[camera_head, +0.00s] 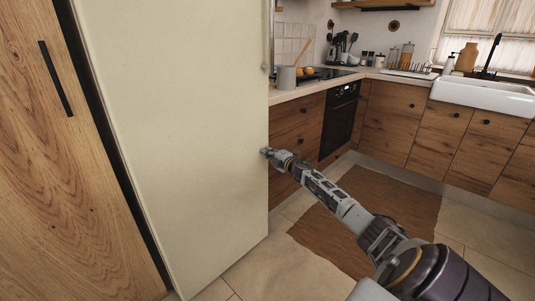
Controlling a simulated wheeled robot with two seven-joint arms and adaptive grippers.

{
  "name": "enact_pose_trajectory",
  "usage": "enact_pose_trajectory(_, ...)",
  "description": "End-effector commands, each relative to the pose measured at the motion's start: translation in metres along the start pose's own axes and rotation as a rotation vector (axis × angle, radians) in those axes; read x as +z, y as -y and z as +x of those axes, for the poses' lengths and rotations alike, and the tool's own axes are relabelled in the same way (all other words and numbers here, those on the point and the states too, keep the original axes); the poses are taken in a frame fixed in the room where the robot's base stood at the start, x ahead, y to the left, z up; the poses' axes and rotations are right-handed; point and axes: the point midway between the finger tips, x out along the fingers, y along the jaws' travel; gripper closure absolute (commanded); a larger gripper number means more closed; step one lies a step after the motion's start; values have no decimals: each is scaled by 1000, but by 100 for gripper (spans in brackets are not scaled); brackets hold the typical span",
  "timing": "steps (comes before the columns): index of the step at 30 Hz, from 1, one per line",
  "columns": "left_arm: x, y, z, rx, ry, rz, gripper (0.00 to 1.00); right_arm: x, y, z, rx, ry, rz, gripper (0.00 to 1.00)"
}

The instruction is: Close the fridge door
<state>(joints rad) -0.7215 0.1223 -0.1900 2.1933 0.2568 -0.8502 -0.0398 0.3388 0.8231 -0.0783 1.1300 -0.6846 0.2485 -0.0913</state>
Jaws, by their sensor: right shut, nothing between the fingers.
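The fridge door (185,130) is a tall cream panel that fills the left middle of the head view. A dark gap runs along its left side, beside the wooden cabinet. A small part of a handle shows at its upper right edge. My right gripper (265,152) is shut and empty at the door's right edge, about mid-height. Whether its fingertips touch the door I cannot tell. My right arm reaches in from the lower right. My left gripper is not in view.
A tall wooden cabinet (62,180) with a black handle stands at the left. Wooden drawers (297,120), a black oven (339,118) and a white sink (484,95) line the back. A brown rug (350,240) lies on the open tiled floor.

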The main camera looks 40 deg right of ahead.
Motion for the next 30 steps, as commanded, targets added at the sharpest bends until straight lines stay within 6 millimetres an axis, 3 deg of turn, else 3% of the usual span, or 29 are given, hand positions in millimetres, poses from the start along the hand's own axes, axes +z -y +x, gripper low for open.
enact_pose_trajectory(14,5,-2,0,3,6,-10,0,1,-4,1,5,6,0,100)
enact_pose_trajectory(30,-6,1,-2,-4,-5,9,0,1,-5,-1,6,2,0,100)
